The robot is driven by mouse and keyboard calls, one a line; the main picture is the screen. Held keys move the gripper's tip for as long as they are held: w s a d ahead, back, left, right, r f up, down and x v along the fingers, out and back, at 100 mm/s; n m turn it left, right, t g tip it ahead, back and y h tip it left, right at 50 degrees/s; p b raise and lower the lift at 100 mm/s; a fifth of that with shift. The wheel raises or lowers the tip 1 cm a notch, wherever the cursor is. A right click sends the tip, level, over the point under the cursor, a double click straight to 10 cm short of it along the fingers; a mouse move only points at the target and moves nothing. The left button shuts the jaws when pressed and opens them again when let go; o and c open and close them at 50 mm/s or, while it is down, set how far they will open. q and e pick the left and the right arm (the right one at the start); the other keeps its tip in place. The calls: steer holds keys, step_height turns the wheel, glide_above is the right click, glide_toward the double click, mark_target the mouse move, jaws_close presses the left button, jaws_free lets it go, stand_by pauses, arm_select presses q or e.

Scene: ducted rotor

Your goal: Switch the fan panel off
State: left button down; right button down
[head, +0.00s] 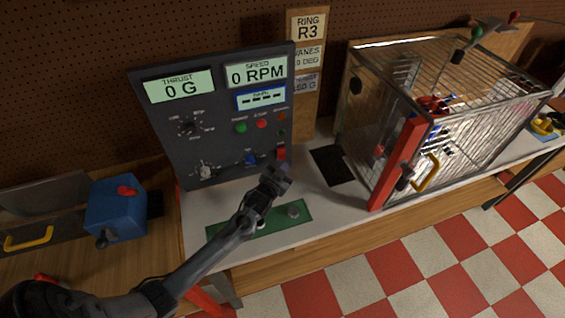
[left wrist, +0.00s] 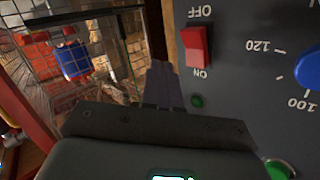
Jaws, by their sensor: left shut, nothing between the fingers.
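The dark fan panel (head: 222,125) stands upright at the back of the bench, with displays reading 0 G and 0 RPM and a blue display showing dashes. Its red rocker switch (head: 281,152) is at the lower right edge. In the left wrist view the switch (left wrist: 195,47) appears upside down between OFF and ON labels; a green lamp (left wrist: 197,101) is near the ON label. I cannot tell which way it is pressed. My right gripper is out of view.
A wire cage (head: 455,100) with a red post (head: 398,165) and yellow handle stands right of the panel. A black mat (head: 332,165) lies between them. A green plate (head: 292,215) lies under my left arm. A blue box (head: 116,208) sits at left.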

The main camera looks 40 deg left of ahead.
mark_target(282, 153)
arm_select(q)
steer(key=shift+w+a+f+b, duration=0.3)
steer(key=shift+w+a, duration=0.05)
steer(key=shift+a, duration=0.25)
steer(key=shift+w+a+f+b, duration=0.25)
steer(key=shift+w+a+f, duration=0.05)
steer(key=shift+a, duration=0.25)
stand_by(0.7)
steer(key=shift+w+a+f, duration=0.2)
steer(key=shift+a, duration=0.1)
stand_by(0.7)
steer(key=shift+a, duration=0.1)
stand_by(0.5)
steer(key=shift+w+a+f+b, duration=0.15)
steer(key=shift+w+a+b, duration=0.1)
steer(key=shift+a+b, duration=0.1)
steer(key=shift+d, duration=0.15)
stand_by(0.5)
